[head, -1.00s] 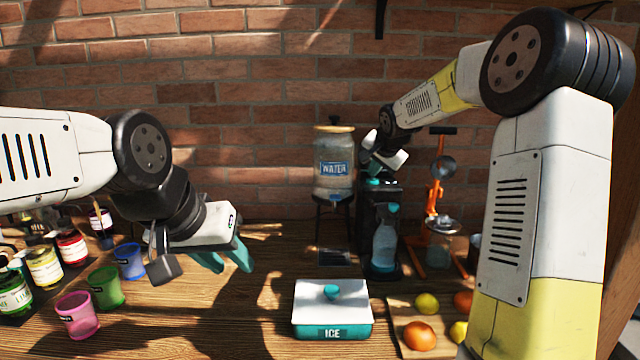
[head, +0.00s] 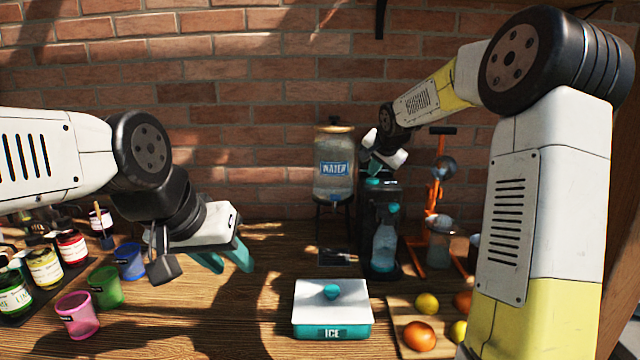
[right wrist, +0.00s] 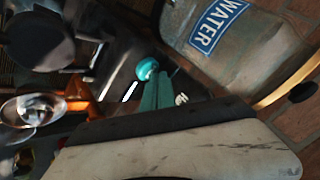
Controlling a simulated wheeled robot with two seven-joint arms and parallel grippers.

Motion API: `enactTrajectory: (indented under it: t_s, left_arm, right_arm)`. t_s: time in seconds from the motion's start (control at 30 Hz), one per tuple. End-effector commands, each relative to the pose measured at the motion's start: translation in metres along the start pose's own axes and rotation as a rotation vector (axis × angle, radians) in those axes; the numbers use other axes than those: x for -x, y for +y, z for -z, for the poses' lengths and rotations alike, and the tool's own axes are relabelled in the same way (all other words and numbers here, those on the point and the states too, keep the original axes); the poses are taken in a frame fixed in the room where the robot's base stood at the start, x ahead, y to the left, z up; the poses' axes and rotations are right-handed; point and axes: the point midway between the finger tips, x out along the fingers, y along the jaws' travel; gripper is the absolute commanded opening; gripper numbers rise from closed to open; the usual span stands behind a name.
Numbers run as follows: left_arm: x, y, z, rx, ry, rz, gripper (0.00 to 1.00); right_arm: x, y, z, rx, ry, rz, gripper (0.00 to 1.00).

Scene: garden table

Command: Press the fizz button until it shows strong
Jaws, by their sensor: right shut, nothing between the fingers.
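The black fizz machine (head: 381,228) stands on the table with a clear, teal-capped bottle (head: 384,248) in its front. Its round teal button (head: 373,182) is on top and also shows in the right wrist view (right wrist: 147,68). My right gripper (head: 373,167) is just above the machine's top, its teal fingers (right wrist: 160,78) together and empty. The tips are close to the button; whether they touch it is unclear. White marks show on the dark machine in the right wrist view, but I cannot read a fizz level. My left gripper (head: 228,262) hangs open and empty over the table's left side.
A water dispenser (head: 334,150) stands left of the machine, close to my right gripper. An orange press (head: 434,195) is to its right. In front are a teal and white ice box (head: 331,303) and a fruit board (head: 402,322). Cups and bottles stand at left.

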Motion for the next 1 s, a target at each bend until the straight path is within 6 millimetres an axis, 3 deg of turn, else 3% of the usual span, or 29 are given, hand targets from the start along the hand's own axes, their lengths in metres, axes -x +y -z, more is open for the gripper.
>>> enactTrajectory:
  t_s: [0.23,0.73,1.0]
  left_arm:
    - [0.000,0.000,0.000,0.000,0.000,0.000,0.36]
    - [0.000,0.000,0.000,0.000,0.000,0.000,0.36]
    - [0.000,0.000,0.000,0.000,0.000,0.000,0.36]
  right_arm:
    - [0.005,-0.004,0.004,0.001,0.002,0.001,0.00]
    - [0.039,-0.029,0.029,0.000,0.002,0.002,0.00]
    - [0.042,-0.031,0.031,0.000,0.001,0.001,0.00]
